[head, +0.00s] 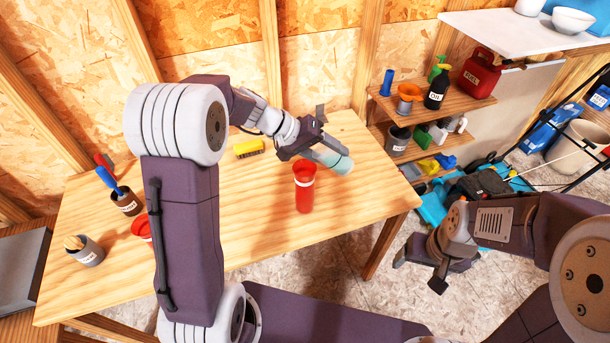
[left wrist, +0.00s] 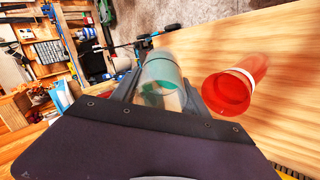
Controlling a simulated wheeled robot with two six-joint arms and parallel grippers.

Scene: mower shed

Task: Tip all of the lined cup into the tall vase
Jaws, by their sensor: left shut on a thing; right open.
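The lined cup (head: 332,160) is clear and teal-tinted, and it lies tilted in my left gripper (head: 310,143) above the table. In the left wrist view the cup (left wrist: 162,72) shows a dark line around it and a teal part; I cannot tell how much is inside. The tall vase (head: 304,192), red with a white band, stands upright on the table just in front of the cup. In the left wrist view the vase (left wrist: 236,88) is beside the cup, apart from it. My right gripper (head: 432,267) is open and empty, off the table's right side.
A yellow brush (head: 249,148) lies behind the vase. A red vessel (head: 141,230) is partly hidden by my left arm. Tool pots (head: 126,203) stand at the left. Shelves (head: 430,105) with bottles are at the right. The table right of the vase is clear.

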